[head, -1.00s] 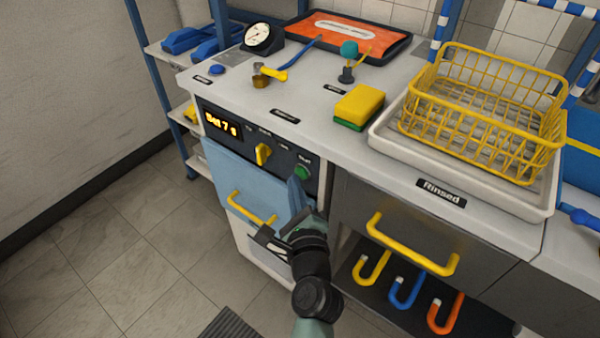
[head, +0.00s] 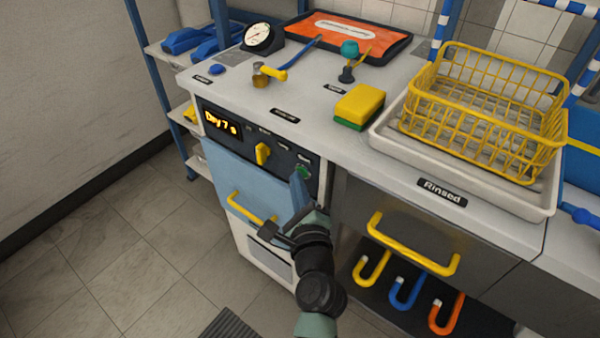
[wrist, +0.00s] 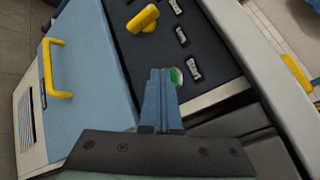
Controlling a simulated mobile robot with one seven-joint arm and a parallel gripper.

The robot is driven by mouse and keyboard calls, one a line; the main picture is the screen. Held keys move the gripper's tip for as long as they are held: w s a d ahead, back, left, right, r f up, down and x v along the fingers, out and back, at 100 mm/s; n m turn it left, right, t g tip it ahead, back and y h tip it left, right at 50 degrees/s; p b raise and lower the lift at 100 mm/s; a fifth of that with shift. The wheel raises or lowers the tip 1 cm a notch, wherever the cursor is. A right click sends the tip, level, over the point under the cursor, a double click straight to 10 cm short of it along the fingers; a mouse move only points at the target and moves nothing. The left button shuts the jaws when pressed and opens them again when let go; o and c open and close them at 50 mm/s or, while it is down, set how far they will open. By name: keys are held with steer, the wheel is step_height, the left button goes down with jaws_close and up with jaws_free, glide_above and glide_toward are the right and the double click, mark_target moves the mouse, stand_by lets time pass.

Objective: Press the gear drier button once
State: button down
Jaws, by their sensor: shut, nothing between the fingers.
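The gear drier is the light-blue-fronted unit with a dark control panel (head: 283,161). Its green button (head: 302,172) sits at the panel's right end, and a sliver of it shows in the wrist view (wrist: 175,76). My gripper (head: 297,177) is shut and empty, its blue fingertips at the button and covering part of it. In the wrist view the closed fingers (wrist: 160,78) overlap the button; they look to be touching it. The display (head: 220,123) glows orange and seems to read "Dry 7 s".
A yellow handle (head: 252,208) crosses the drier's blue door. To the right are a grey drawer with a yellow handle (head: 412,245) and several coloured hooks below. The counter above holds a sponge (head: 359,106) and a yellow wire basket (head: 485,110). The floor at left is clear.

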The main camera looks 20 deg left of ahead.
steer(key=shift+s, duration=0.1)
steer(key=shift+s+a+p, duration=0.25)
steer(key=shift+s+p, duration=0.2)
steer(key=shift+s, duration=0.25)
steer(key=shift+s+a+p, duration=0.3)
steer(key=shift+s+p, duration=0.05)
steer(key=shift+s, duration=0.45)
steer(key=shift+s+a+p, duration=0.3)
steer(key=shift+s+p, duration=0.1)
steer(key=shift+s, duration=0.4)
steer(key=shift+s+a+p, duration=0.3)
steer(key=shift+s+p, duration=0.05)
steer(key=shift+s, duration=0.45)
